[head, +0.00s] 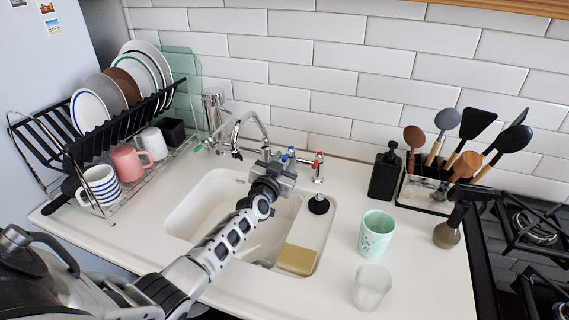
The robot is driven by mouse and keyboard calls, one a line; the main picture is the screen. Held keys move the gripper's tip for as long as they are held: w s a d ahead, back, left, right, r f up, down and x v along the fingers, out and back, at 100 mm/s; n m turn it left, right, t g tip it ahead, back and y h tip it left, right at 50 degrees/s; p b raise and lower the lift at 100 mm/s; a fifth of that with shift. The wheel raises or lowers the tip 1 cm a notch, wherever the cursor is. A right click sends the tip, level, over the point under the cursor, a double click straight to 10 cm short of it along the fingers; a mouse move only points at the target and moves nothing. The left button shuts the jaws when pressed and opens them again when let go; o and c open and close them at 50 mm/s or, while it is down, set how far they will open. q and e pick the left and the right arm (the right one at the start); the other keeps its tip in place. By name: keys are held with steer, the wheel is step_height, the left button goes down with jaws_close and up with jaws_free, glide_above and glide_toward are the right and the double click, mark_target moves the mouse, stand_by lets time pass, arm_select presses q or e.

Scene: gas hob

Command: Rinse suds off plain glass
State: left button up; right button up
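The plain glass (371,288) stands on the white counter to the right of the sink, near the front; it looks cloudy and pale, and I cannot make out suds on it. My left gripper (277,164) is over the back of the sink (188,213), close to the blue-tipped tap handle (290,153). The gap between its fingers is not clear, and whether it touches the handle cannot be told. The chrome tap spout (250,123) is just left of the gripper. No water stream shows. My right gripper is not in view.
A red-tipped handle (319,159) stands right of the gripper. A mint patterned cup (377,233) is behind the glass. A yellow sponge (297,259) lies at the sink's front right. A dish rack (119,135) is left; a soap dispenser (385,174) and hob (535,230) are right.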

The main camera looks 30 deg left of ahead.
arm_select(q)
steer(key=shift+w+a, duration=0.15)
steer(key=shift+w, duration=0.3)
steer(key=shift+c, duration=0.3)
